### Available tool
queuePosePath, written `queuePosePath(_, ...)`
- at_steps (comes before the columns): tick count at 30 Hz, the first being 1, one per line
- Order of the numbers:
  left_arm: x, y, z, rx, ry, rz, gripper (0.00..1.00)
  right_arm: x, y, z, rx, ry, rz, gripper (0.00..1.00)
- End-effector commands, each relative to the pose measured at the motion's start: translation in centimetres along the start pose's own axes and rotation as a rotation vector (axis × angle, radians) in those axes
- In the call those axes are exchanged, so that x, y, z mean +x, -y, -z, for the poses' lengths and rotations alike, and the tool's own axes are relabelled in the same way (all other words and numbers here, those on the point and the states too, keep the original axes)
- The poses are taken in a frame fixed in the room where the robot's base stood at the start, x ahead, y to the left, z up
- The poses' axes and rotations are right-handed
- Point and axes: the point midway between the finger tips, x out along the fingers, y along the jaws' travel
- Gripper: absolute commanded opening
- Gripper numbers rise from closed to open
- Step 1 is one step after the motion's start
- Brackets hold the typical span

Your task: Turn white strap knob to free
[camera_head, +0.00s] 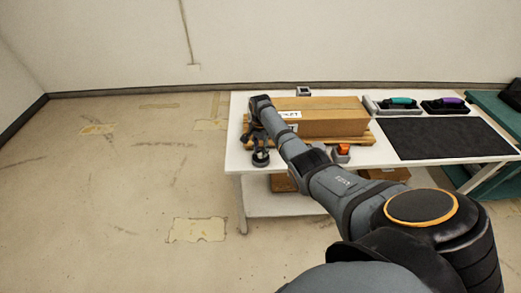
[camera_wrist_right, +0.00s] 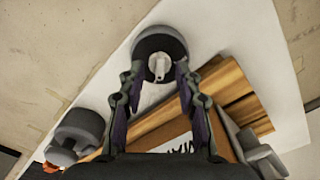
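A white knob (camera_wrist_right: 159,66) sits on a dark round base (camera_wrist_right: 160,43) near the table's edge in the right wrist view. In the head view a dark round fixture (camera_head: 260,157) stands at the table's front left corner. My right gripper (camera_wrist_right: 159,72) is open, with one finger on each side of the white knob. Gaps seem to show between fingers and knob; contact is not clear. In the head view the right gripper (camera_head: 257,137) is small and dark beside the carton. My left gripper is not in view.
A cardboard carton (camera_head: 325,117) lies on a wooden pallet (camera_head: 362,139) on the white table (camera_head: 240,160). A second dark round fixture (camera_wrist_right: 78,130) shows at lower left in the wrist view.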

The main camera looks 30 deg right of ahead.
Motion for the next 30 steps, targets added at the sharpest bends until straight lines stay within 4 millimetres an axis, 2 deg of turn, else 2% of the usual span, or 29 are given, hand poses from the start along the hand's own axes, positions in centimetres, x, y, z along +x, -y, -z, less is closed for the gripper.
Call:
queuePosePath(10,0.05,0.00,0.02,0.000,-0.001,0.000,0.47,0.62,0.00,0.02,0.000,-0.001,0.001,0.34)
queuePosePath(18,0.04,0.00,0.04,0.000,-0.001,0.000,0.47,0.60,0.00,0.02,0.000,-0.001,0.000,0.00)
queuePosePath(30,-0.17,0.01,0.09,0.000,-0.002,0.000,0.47,0.53,-0.01,0.03,-0.032,-0.001,0.000,0.00)
